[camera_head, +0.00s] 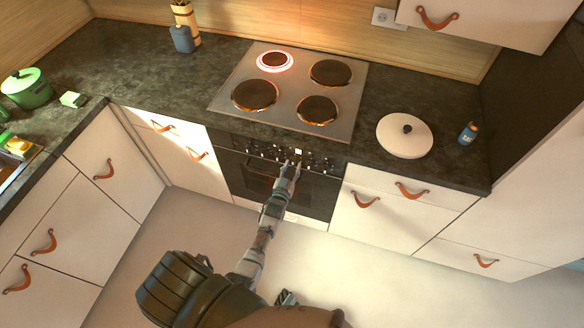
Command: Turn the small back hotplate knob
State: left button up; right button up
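The hob (232,85) carries several plates. The small back-left hotplate (274,60) has a bright red ring around it. The row of knobs (262,150) is on the dark oven front below the counter edge. My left gripper (291,165) is at this row, right of its middle, with its fingertips by the knobs. It covers part of the row, and I cannot tell whether it touches a knob or how far its fingers are apart. A small dark part at the bottom, perhaps my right gripper (287,297), is mostly hidden by my arm.
A white lid (405,136) and a blue bottle (468,133) stand right of the hob. A green pot (27,88) is at the far left, and a blue container (183,39) at the back. Leather pulls (365,199) stick out from the drawers. The floor is clear.

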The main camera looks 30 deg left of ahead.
pick_arm(q)
jog(key=v, duration=1.2)
dwell(0.3)
jog(key=s+d+f+m+g+h, duration=0.1)
jog(key=s+d+f+g, duration=0.25)
jog(key=f, duration=0.45)
jog(key=s+d+f+m+g+h, duration=0.15)
jog(key=s+f, duration=0.25)
jog(key=f, duration=0.4)
jog(key=s+d+f+g+h, duration=0.2)
jog(key=s+d+f+g, duration=0.15)
jog(key=f, duration=0.45)
jog(key=s+f+m+g, duration=0.1)
jog(key=s+f, duration=0.3)
jog(key=s, duration=0.4)
jog(key=s+f+m+g, duration=0.1)
jog(key=s+f+g, duration=0.3)
jog(key=s, duration=0.5)
jog(key=s+d+f+m+g, duration=0.1)
jog(key=s+f, duration=0.3)
jog(key=s, duration=0.4)
jog(key=shift+s+f+g, duration=0.2)
jog(key=shift+f+g, duration=0.15)
jog(key=shift+g, duration=0.5)
